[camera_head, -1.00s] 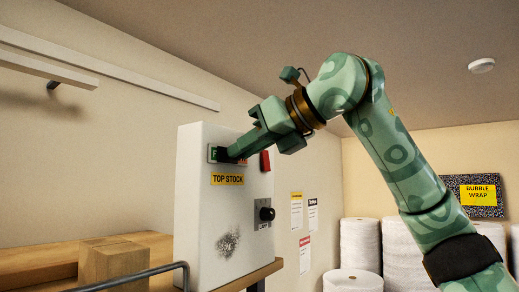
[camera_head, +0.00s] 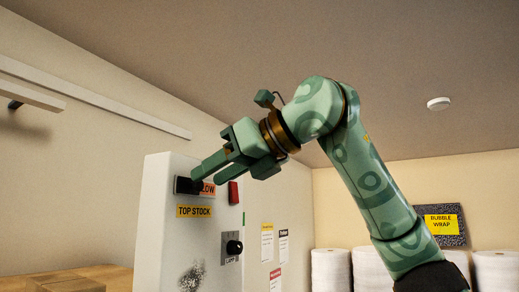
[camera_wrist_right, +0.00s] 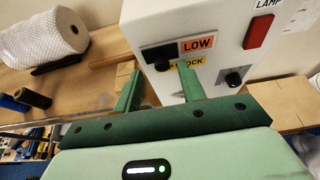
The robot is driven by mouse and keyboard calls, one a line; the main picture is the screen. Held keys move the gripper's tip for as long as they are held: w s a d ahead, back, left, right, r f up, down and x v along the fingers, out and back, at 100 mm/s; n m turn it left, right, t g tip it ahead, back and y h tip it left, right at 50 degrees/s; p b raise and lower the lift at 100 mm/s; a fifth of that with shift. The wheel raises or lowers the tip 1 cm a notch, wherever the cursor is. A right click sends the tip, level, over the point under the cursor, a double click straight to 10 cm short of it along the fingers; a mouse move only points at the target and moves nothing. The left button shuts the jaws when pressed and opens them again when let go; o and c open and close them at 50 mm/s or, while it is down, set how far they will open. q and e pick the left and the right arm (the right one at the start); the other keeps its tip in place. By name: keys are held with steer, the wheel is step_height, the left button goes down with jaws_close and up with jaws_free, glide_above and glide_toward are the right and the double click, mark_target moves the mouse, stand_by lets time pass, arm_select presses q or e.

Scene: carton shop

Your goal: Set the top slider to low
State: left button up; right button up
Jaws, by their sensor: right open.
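The top slider's black knob (camera_head: 182,186) is on the upper face of a white box (camera_head: 155,230), above a yellow TOP STOCK label (camera_head: 194,211). The knob sits at the left of its slot, with an orange LOW plate (camera_head: 208,189) uncovered on its right. The knob (camera_wrist_right: 160,57) and LOW plate (camera_wrist_right: 198,44) also show in the right wrist view. My right gripper (camera_head: 196,180) is open and empty, its fingertips just in front of the slider; I cannot tell whether they touch it. My left gripper is not in view.
A carton (camera_head: 100,276) stands left of the box. White rolls (camera_head: 331,270) stand at the back right.

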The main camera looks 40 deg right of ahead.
steer(key=v, duration=1.4)
steer(key=shift+s+a, duration=0.2)
